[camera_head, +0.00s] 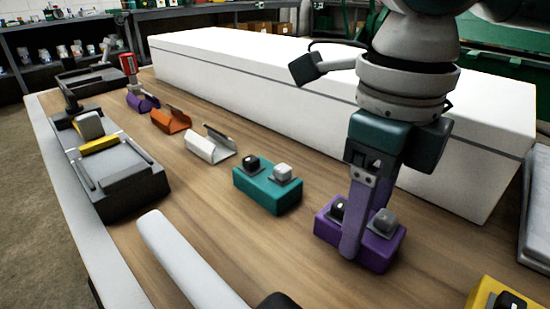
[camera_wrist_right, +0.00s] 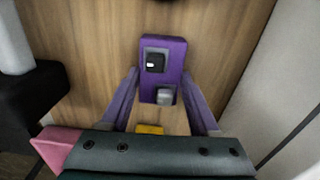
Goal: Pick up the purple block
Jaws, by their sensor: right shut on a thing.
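The purple block (camera_head: 384,251) has a dark knob and a grey knob on top and sits at the right of the wooden bench in the head view. My right gripper (camera_head: 362,222) points down over it, one purple finger across its near side. In the right wrist view the block (camera_wrist_right: 176,52) lies between the two fingers (camera_wrist_right: 161,78), which are shut on it. I cannot tell whether it is clear of the bench. My left gripper is not visible.
A teal block (camera_head: 267,197) stands left of the purple one. A yellow block (camera_head: 484,296) is at the lower right corner. A long white box (camera_head: 270,95) lines the back. White, orange and purple holders and a grey fixture (camera_head: 122,183) are at left.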

